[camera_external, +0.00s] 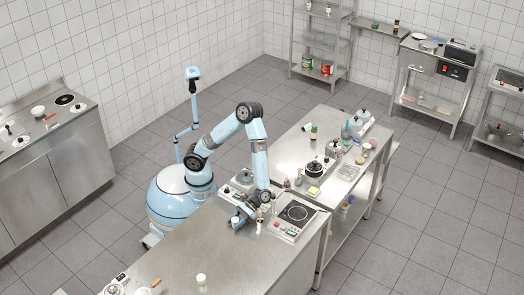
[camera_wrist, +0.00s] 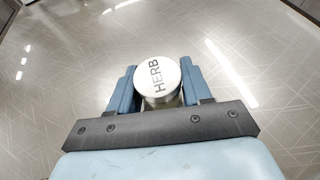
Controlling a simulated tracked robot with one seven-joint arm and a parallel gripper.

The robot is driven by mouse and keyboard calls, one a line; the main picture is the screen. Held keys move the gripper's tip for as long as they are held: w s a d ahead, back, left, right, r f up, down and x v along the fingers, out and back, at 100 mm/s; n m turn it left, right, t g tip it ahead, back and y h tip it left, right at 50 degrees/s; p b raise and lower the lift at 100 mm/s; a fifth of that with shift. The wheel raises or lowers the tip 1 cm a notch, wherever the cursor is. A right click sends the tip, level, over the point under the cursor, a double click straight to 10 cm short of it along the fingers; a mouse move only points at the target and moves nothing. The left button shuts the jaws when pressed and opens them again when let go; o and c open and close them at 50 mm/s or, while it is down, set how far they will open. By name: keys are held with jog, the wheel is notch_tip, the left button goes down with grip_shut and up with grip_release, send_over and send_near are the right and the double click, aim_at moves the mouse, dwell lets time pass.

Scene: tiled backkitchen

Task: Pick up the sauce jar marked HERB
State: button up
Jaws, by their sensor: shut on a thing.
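The sauce jar marked HERB (camera_wrist: 158,78) is between my gripper's two blue fingers in the wrist view, with its white lid and dark lettering facing the camera. My gripper (camera_wrist: 157,88) is shut on it, one finger on each side. The jar's body is mostly hidden below the lid. In the external view my gripper (camera_external: 238,220) is low over the near steel counter, left of the hob. The held jar is too small there to make out clearly, and I cannot tell whether it touches the counter.
A hob unit (camera_external: 294,217) stands on the counter right of my gripper. A small white-lidded jar (camera_external: 201,279) stands nearer the front. A second steel table behind holds a black pot (camera_external: 314,169) and several bottles. The counter between is mostly clear.

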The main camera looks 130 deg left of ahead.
aim_at(235, 220)
jog(key=shift+r, duration=0.45)
notch_tip(235, 220, up, 2)
jog(key=shift+r, duration=0.15)
jog(key=s+a+r, duration=0.2)
jog(key=s+r, duration=0.3)
jog(key=s, duration=0.1)
jog(key=s+a+r, duration=0.2)
jog(key=s+r, duration=0.2)
jog(key=s, duration=0.3)
jog(key=shift+a+r, duration=0.3)
jog(key=shift+r, duration=0.1)
